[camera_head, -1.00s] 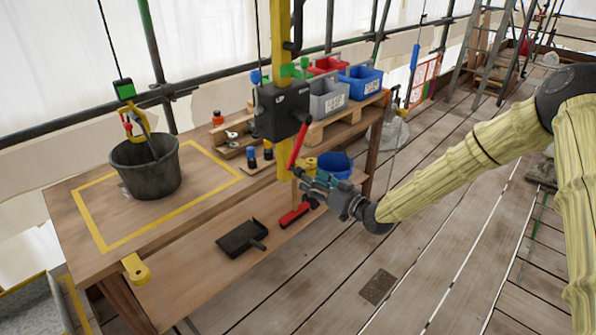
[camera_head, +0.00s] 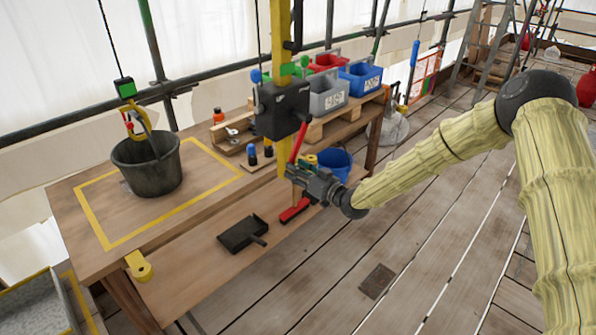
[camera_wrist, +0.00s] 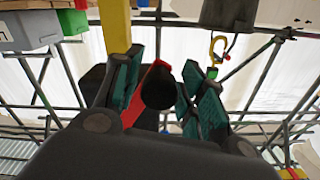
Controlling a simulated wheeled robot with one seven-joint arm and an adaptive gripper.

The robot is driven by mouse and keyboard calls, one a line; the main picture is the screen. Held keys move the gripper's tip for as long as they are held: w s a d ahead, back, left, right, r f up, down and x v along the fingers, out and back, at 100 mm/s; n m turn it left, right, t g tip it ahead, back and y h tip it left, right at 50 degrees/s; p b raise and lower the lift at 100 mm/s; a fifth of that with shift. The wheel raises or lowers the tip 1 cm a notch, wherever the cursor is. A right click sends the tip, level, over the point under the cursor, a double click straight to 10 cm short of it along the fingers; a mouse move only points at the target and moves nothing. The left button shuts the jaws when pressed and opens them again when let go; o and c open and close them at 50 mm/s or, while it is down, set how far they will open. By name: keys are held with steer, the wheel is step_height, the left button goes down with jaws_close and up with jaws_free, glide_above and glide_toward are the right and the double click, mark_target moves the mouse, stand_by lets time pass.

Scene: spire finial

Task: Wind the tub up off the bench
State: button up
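The dark tub (camera_head: 147,168) stands upright on the wooden bench (camera_head: 95,262), inside a yellow outline. A yellow hook (camera_head: 134,122) hangs at its handle; whether it bears load is unclear. The winch, a black box (camera_head: 283,108) on a yellow post, carries a red crank (camera_head: 299,140) pointing down. My gripper (camera_head: 291,172) is at the crank's lower end. In the wrist view, its teal-padded fingers (camera_wrist: 163,85) stand apart on both sides of the crank's dark round grip (camera_wrist: 158,90), with a gap seeming to show on the right. Tub and hook also show upside down there.
A black dustpan (camera_head: 243,233) and red brush (camera_head: 296,210) lie on the lower shelf, near a blue bucket (camera_head: 332,164).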

jaws_close()
